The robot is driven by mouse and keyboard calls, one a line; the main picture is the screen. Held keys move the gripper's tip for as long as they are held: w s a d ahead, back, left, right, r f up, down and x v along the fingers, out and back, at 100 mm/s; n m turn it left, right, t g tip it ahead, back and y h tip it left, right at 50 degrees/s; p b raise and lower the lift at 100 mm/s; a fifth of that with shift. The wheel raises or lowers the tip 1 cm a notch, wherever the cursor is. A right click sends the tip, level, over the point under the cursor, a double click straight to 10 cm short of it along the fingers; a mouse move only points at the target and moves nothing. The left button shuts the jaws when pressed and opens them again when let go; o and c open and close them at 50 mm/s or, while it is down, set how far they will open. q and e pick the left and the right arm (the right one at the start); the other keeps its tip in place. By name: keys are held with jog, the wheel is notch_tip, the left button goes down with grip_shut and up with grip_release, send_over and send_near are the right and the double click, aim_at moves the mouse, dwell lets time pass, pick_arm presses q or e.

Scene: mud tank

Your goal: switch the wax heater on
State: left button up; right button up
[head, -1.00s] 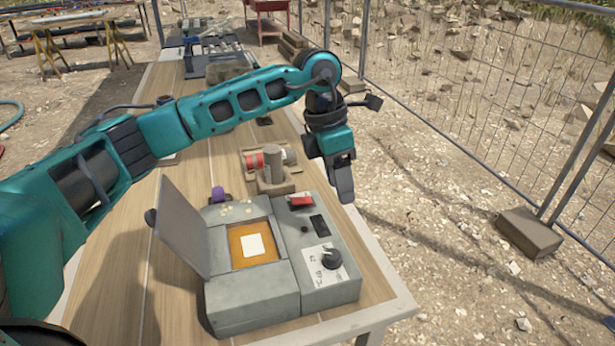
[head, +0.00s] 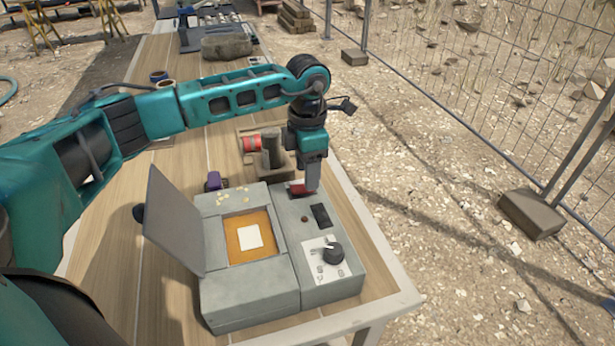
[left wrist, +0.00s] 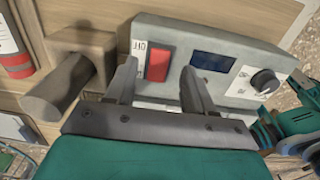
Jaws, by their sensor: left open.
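The wax heater (head: 245,297) is a grey box on the wooden table, with its lid (head: 176,222) raised. A white block lies in its orange wax well. The red rocker switch (head: 298,189) is at the far end of its right-hand panel. In the left wrist view the switch (left wrist: 158,64) has "OFF" lettering beside its left edge. My left gripper (head: 312,187) points down at the switch. In the left wrist view its open fingers (left wrist: 158,80) are on either side of the switch, with nothing between them held. I cannot tell whether they touch the panel.
A dark display (head: 320,215) and a black knob (head: 333,253) are on the same panel. A brown stand with a cylinder (head: 272,150) and a red roll is just behind the heater. A wire fence (head: 480,100) runs to the right, beyond open ground.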

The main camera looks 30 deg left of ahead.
aim_at(302, 189)
pick_arm(q)
jog(key=shift+f, duration=1.55)
grip_shut()
